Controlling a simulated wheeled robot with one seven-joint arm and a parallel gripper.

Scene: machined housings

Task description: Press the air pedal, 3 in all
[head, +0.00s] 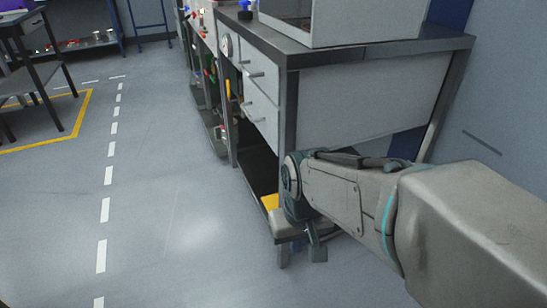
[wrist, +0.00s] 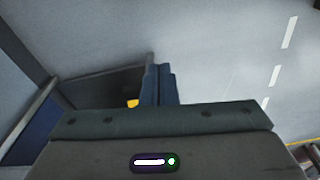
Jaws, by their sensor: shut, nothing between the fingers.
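A small yellow piece (head: 270,202), which may be the air pedal, shows low under the workbench, just left of my wrist in the head view. A small yellow patch (wrist: 133,103) also shows beside the fingers in the wrist view. Most of it is hidden behind my gripper and the bench, so its full shape cannot be told. My gripper (head: 317,252) points down low beside the bench's front leg. In the wrist view its fingers (wrist: 158,72) are together and empty. I cannot tell whether they touch the yellow piece.
The grey workbench (head: 365,100) with drawers stands close beside my arm, its dark leg and lower shelf near the gripper. A white box (head: 340,20) sits on top. The floor (head: 180,220) to the left is clear, with a dashed white line. A dark table (head: 30,45) stands far left.

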